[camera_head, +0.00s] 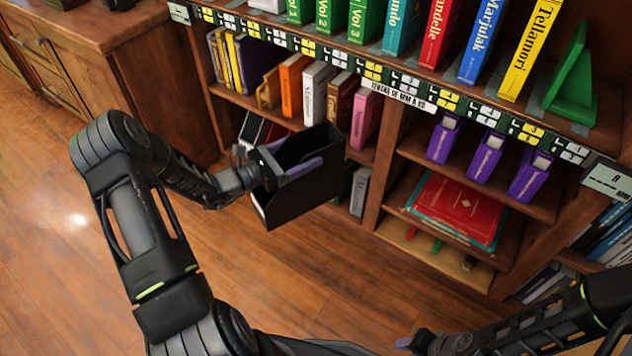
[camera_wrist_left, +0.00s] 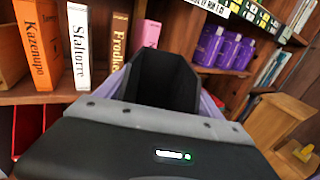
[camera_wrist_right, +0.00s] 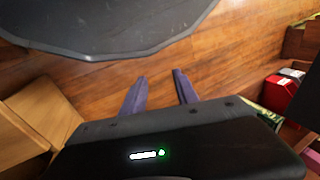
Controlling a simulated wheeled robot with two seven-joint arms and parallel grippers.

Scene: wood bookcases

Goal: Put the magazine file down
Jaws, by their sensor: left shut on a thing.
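The black magazine file (camera_head: 315,195) is in the air in front of the bookcase, tilted, with its open side up. My left gripper (camera_head: 282,168) is shut on the file, with a purple finger along its upper part. In the left wrist view the file (camera_wrist_left: 170,75) stands between the two purple fingers, and its hollow inside shows. My right gripper (camera_wrist_right: 160,92) is open and empty above the wood floor. In the head view only part of it shows at the bottom edge.
The bookcase's upper shelf holds upright books, including a yellow one (camera_head: 530,50), and a green bookend (camera_head: 575,85). Below, purple books (camera_head: 485,155) stand over a red book (camera_head: 460,210) lying flat. The wood floor (camera_head: 60,215) is clear at left. A cabinet (camera_head: 120,60) stands at the back left.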

